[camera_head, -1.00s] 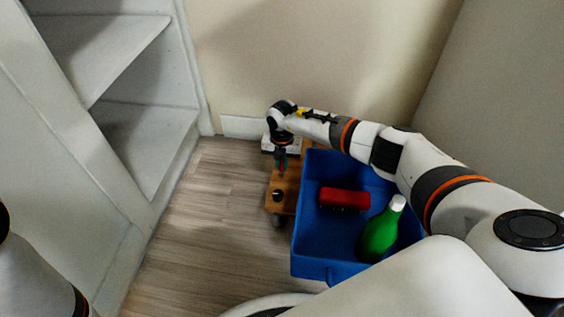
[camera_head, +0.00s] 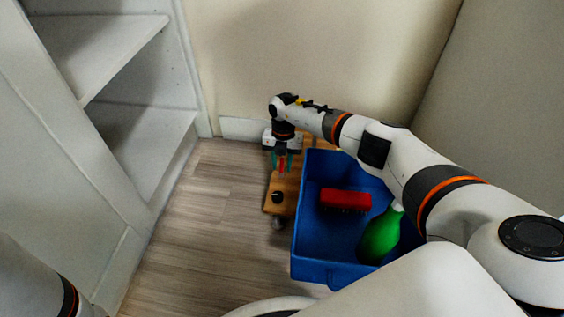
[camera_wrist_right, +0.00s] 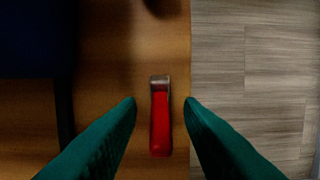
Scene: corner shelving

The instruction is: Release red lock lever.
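The red lock lever (camera_wrist_right: 160,125) shows in the right wrist view, with a grey metal end, over the wooden dolly board (camera_wrist_right: 120,30). In the head view the lever (camera_head: 282,165) is a small red spot between my right fingers. My right gripper (camera_wrist_right: 160,105) has green fingers, open, one on each side of the lever with a gap on both sides. In the head view my right gripper (camera_head: 282,163) points down over the board's left part. Whether the fingertips are level with the lever is hard to tell. My left gripper is out of view; only part of my left arm shows at lower left.
A blue crate (camera_head: 310,255) stands on the wooden dolly beside my right gripper. It holds a red brush-like block (camera_head: 345,199) and a green bottle (camera_head: 380,237). A black knob (camera_head: 278,197) is on the board. White shelving (camera_head: 100,45) stands left; the floor (camera_head: 195,225) between is clear.

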